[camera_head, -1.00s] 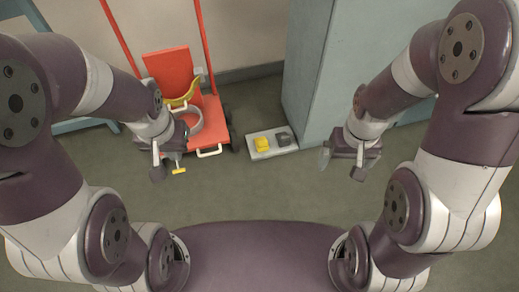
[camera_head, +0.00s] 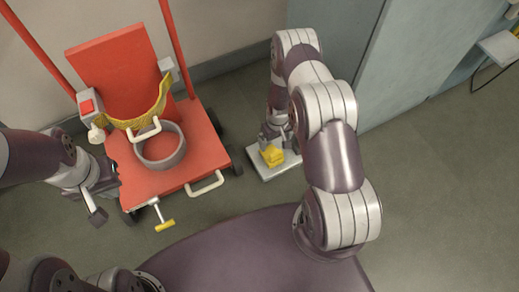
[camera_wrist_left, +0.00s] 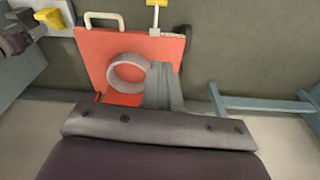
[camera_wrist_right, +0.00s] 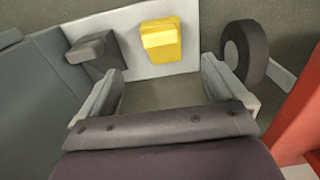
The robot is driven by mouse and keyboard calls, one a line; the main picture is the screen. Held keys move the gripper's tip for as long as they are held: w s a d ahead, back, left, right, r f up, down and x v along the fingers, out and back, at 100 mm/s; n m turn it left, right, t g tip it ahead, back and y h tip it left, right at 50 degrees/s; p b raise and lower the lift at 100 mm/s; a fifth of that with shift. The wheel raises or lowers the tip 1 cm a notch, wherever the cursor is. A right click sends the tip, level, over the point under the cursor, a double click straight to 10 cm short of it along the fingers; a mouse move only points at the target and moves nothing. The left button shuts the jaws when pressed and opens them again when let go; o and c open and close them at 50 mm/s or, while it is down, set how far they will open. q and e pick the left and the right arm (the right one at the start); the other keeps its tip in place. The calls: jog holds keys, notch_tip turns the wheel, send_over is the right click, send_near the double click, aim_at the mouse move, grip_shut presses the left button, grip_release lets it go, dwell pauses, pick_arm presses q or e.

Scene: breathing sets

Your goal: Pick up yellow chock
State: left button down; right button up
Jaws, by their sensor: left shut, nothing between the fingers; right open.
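The yellow chock (camera_head: 272,157) rests on a white tray (camera_head: 262,174) on the floor. In the right wrist view the yellow chock (camera_wrist_right: 162,42) lies ahead of my right gripper, beyond the fingertips, with a dark grey chock (camera_wrist_right: 92,50) beside it on the left. My right gripper (camera_wrist_right: 160,80) is open and empty, its fingers apart to either side of the chock's line. In the head view my right gripper (camera_head: 273,138) is over the tray and partly hides the grey chock. My left gripper (camera_head: 97,213) is shut and empty by the red cart's left side.
A red cart (camera_head: 175,178) with a grey ring (camera_head: 160,147) and a yellow-tipped lever (camera_head: 165,224) stands left of the tray. Its black wheel (camera_wrist_right: 240,52) is close to the tray's right side. A blue-grey cabinet (camera_head: 400,70) stands on the right. The floor at right is clear.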

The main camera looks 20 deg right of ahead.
aim_at(273, 155)
jog(key=f+b, duration=0.3)
jog(key=f, duration=0.4)
jog(key=shift+s+b, duration=0.2)
jog(key=shift+b, duration=0.15)
jog(key=f+b, duration=0.4)
jog(key=f, duration=0.1)
jog(key=shift+w+a+f+b, duration=0.2)
jog(key=shift+f+b, duration=0.05)
jog(key=shift+b, duration=0.05)
jog(key=shift+r, duration=0.2)
jog(key=shift+c, duration=0.3)
jog(key=c, duration=1.2)
